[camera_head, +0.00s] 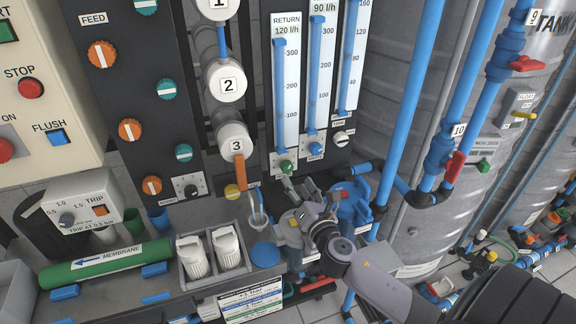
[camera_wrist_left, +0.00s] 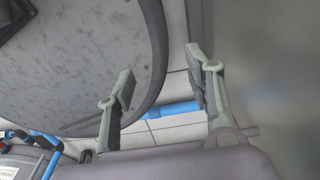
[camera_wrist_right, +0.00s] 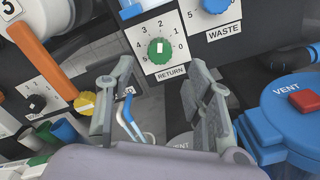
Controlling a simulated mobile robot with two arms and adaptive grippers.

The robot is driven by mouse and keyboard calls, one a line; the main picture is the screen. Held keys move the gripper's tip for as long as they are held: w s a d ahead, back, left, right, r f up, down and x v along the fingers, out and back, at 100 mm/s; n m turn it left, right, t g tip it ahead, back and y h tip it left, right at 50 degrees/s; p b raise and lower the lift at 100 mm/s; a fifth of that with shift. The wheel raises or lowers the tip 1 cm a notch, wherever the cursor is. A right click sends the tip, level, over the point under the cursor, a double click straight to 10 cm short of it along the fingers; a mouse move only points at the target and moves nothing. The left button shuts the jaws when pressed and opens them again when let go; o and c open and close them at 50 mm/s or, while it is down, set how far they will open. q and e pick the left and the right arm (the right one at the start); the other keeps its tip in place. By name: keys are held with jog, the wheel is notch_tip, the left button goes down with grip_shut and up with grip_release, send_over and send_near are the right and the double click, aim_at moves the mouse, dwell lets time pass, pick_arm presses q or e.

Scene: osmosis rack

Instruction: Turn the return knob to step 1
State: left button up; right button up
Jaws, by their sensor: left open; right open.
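The green return knob (camera_head: 287,167) sits on its white dial plate below the RETURN flow tube (camera_head: 286,95). In the right wrist view the knob (camera_wrist_right: 160,50) is centred ahead, above a RETURN label, with a white mark and numbers from 0 to 5 around it. I cannot tell exactly which step the mark points to. My right gripper (camera_wrist_right: 161,75) is open and empty, its fingers either side of the knob's line, apart from it and a little below. It also shows in the head view (camera_head: 299,186). My left gripper (camera_wrist_left: 160,66) is open and empty, away from the panel.
The waste knob (camera_wrist_right: 215,4) is blue, right of the return knob. The blue vent unit (camera_wrist_right: 285,120) with a red button stands to the right. An orange handle (camera_head: 240,170) and yellow knob (camera_head: 232,191) are left. A beaker (camera_head: 258,218) stands below.

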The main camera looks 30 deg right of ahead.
aim_at(288, 169)
jog(key=x, duration=0.6)
jog(key=shift+w+d, duration=0.1)
jog(key=shift+w+d+p, duration=0.1)
jog(key=shift+w+p, duration=0.2)
jog(key=shift+w, duration=0.35)
jog(key=shift+c, duration=0.3)
pick_arm(q)
jog(key=shift+w+r, duration=0.45)
jog(key=shift+w, duration=0.35)
pick_arm(e)
grip_shut()
